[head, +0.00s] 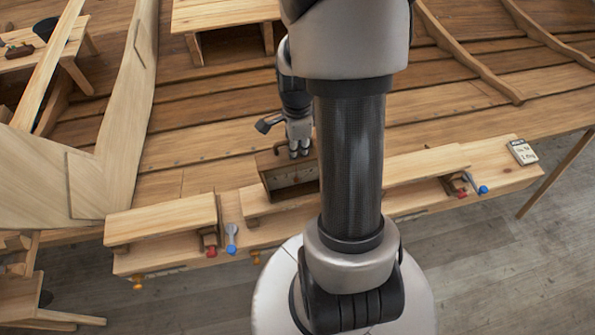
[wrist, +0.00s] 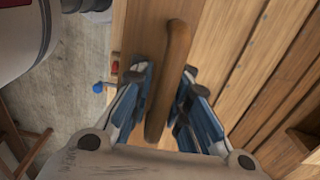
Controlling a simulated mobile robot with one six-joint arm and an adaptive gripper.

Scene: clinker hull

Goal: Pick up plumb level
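A brown wooden piece (head: 291,179), which I take to be the plumb level, stands on the plank bench in the middle of the head view. Its face looks like a frame with a darker recess. In the wrist view its top shows as a long, narrow, rounded brown bar (wrist: 172,60). My gripper (head: 298,153) points down right over it. In the wrist view my gripper (wrist: 163,100) is open, with the blue-sided fingers on either side of the bar and narrow gaps beside it. Fingertip contact cannot be made out. My arm hides part of the bench.
Raised planks (head: 165,220) lie along the bench, with red and blue-ended tools (head: 231,238) beside them and more at right (head: 475,185). A small labelled card (head: 522,151) sits at the bench's right end. The planked hull (head: 220,115) fills the back. Grey floor lies in front.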

